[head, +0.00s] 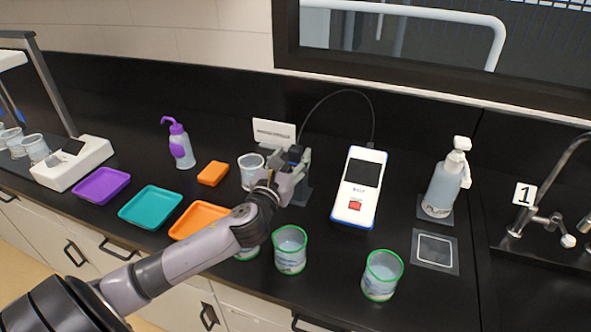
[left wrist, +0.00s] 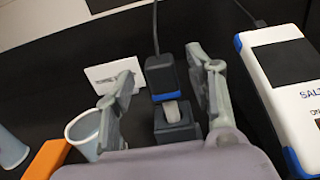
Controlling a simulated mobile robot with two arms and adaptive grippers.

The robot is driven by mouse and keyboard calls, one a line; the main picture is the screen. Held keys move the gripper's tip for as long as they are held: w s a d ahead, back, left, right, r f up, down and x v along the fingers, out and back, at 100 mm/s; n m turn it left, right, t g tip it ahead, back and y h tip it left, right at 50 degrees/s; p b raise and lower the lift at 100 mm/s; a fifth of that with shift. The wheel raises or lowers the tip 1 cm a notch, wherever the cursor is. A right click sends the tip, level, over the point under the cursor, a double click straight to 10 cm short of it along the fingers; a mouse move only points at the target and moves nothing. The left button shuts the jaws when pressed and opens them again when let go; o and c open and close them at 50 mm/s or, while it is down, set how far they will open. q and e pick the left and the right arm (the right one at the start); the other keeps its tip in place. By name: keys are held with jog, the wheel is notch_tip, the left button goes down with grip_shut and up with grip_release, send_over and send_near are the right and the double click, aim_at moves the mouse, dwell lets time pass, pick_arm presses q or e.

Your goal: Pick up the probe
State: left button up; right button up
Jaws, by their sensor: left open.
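The probe (left wrist: 161,76) is a dark block with a blue band at its lower end and a pale tip below. It stands upright at a dark holder (left wrist: 178,131), with a cable rising from its top. My left gripper (left wrist: 158,68) is open, with one finger on each side of the probe and gaps visible between. In the head view, my left gripper (head: 291,168) is at the holder and largely hides the probe. The cable runs to a white and blue meter (head: 358,187), also in the left wrist view (left wrist: 288,85). My right gripper is not in view.
A clear cup (head: 250,172) and a white sign (head: 274,133) stand close to the gripper. Green-rimmed cups (head: 290,251) (head: 381,275) stand in front. Orange (head: 198,219), teal (head: 151,207) and purple (head: 101,186) trays lie left. A pump bottle (head: 443,185) and sink tap (head: 548,190) are right.

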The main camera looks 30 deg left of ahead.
aim_at(294, 154)
pick_arm(q)
jog(key=x, duration=0.3)
jog(key=shift+w, duration=0.2)
jog(key=shift+c, duration=0.6)
jog(key=c, duration=1.1)
